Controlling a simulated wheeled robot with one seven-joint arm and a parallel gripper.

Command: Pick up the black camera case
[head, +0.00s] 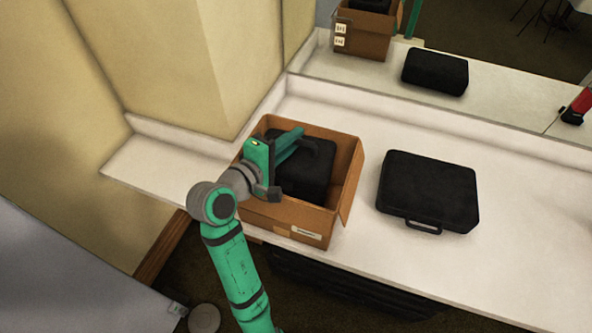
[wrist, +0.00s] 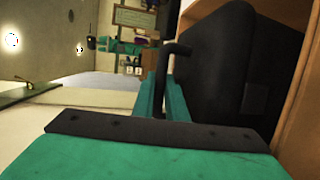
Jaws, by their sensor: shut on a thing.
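One black camera case (head: 304,178) stands inside an open cardboard box (head: 293,222) on the white counter. A second black camera case (head: 428,191) lies flat on the counter to the right of the box, its handle toward the front edge. My gripper (head: 296,155) is over the box and shut on the case in it. In the wrist view this case (wrist: 228,60) fills the right side, close to my gripper (wrist: 165,90), with a dark bent bar beside it. The exact grip point is partly hidden by my gripper.
The box walls (head: 351,178) stand close around the case. A mirror (head: 497,85) along the back shows reflections of a box and a case. A beige wall (head: 165,60) is at the left. The counter (head: 400,262) is bare in front of the second case.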

